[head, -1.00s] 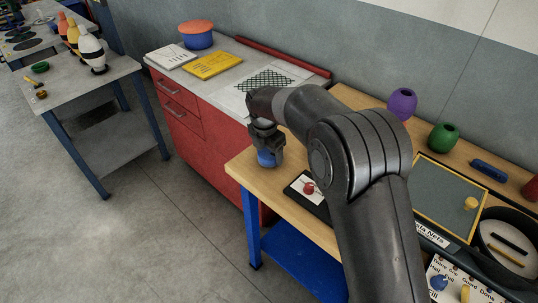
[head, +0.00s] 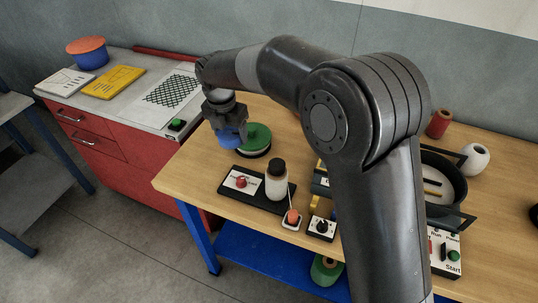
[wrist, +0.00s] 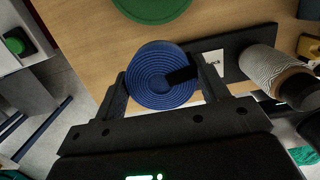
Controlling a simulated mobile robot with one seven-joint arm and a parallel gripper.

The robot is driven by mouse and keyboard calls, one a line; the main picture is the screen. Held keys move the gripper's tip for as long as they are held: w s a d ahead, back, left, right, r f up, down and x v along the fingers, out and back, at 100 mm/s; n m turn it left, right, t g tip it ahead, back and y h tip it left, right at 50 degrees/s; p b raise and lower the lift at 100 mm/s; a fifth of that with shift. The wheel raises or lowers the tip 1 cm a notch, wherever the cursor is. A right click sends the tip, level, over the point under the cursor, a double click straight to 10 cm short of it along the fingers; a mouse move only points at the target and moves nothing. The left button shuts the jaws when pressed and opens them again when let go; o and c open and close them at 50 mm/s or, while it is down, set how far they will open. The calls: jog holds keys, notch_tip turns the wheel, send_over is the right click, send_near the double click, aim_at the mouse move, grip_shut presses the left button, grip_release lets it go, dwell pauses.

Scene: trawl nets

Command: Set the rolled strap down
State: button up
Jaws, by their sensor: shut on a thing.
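The rolled strap is a blue coil with a dark end tab; it shows large in the wrist view (wrist: 150,75) and under my gripper in the head view (head: 229,138). My gripper (head: 226,128) is shut on it, with one finger on each side of the coil in the wrist view (wrist: 162,92). The strap is over the left front part of the wooden table (head: 185,172). I cannot tell whether it touches the tabletop.
A green round item (head: 256,138) lies just right of the strap. A black tray (head: 232,192) with a red knob and a pale bottle (head: 276,182) stands in front. A red cabinet (head: 115,140) adjoins at left. Bare wood lies left of the tray.

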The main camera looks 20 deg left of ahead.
jog(key=w+d+m, duration=0.1)
jog(key=w+d, duration=0.2)
jog(key=d, duration=0.6)
jog(key=w+d+m, duration=0.1)
jog(key=w+d, duration=0.2)
jog(key=d, duration=0.5)
send_over(295, 166)
jog(key=f, duration=0.6)
jog(key=shift+s+f, duration=0.25)
jog(key=shift+f, duration=2.15)
jog(key=o, duration=1.1)
jog(key=shift+f, duration=0.1)
